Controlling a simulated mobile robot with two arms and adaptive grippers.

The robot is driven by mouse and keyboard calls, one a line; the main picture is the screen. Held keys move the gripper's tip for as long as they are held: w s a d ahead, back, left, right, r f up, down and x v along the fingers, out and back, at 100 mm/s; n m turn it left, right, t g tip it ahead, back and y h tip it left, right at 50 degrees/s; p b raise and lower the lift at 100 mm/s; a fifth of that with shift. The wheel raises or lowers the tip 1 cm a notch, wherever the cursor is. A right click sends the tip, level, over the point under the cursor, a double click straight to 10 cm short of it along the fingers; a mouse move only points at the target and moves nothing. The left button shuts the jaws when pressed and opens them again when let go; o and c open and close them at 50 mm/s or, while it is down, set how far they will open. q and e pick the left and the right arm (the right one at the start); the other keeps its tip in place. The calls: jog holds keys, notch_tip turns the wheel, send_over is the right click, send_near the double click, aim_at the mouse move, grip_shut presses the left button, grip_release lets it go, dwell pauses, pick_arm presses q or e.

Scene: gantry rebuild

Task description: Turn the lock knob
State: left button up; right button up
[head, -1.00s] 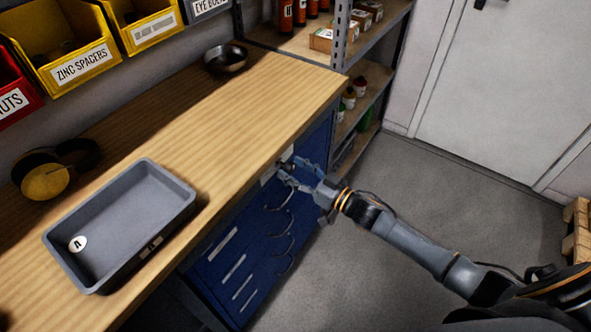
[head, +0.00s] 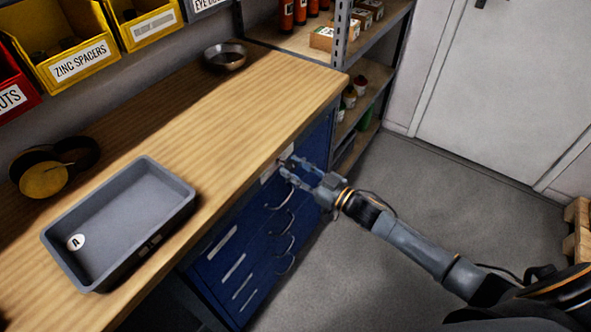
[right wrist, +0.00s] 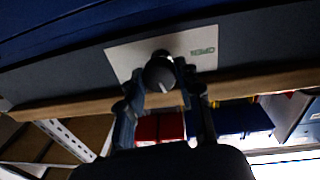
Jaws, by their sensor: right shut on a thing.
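The lock knob (right wrist: 160,73) is dark and round with a pale mark on its face. It sits on a white plate (right wrist: 118,60) with green lettering that looks like OPEN. In the head view the plate (head: 270,173) is at the top of the blue drawer cabinet (head: 230,263), under the bench edge. My right gripper (right wrist: 163,82) is shut on the knob, one finger on each side. In the head view the right gripper (head: 288,167) hides most of the knob. My left gripper is not in view.
A grey tray (head: 181,220) and a metal bowl (head: 225,58) stand on the wooden bench (head: 200,125). Curved drawer handles (head: 283,223) lie below the gripper. A shelf unit (head: 345,45) stands behind the bench.

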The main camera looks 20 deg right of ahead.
jog(key=n+b, duration=0.1)
jog(key=n, duration=0.2)
jog(key=shift+f+n, duration=0.15)
jog(key=shift+n, duration=0.25)
jog(key=n+b, duration=0.1)
jog(key=n, duration=0.2)
jog(key=shift+n+b, duration=0.4)
jog(key=n+y+b, duration=0.1)
jog(key=n+b, duration=0.1)
jog(key=n, duration=0.2)
jog(key=shift+n, duration=0.4)
jog(key=shift+n+b, duration=0.85)
jog(key=shift+n, duration=1.05)
jog(key=o, duration=1.1)
jog(key=shift+o, duration=0.2)
jog(key=shift+d, duration=0.1)
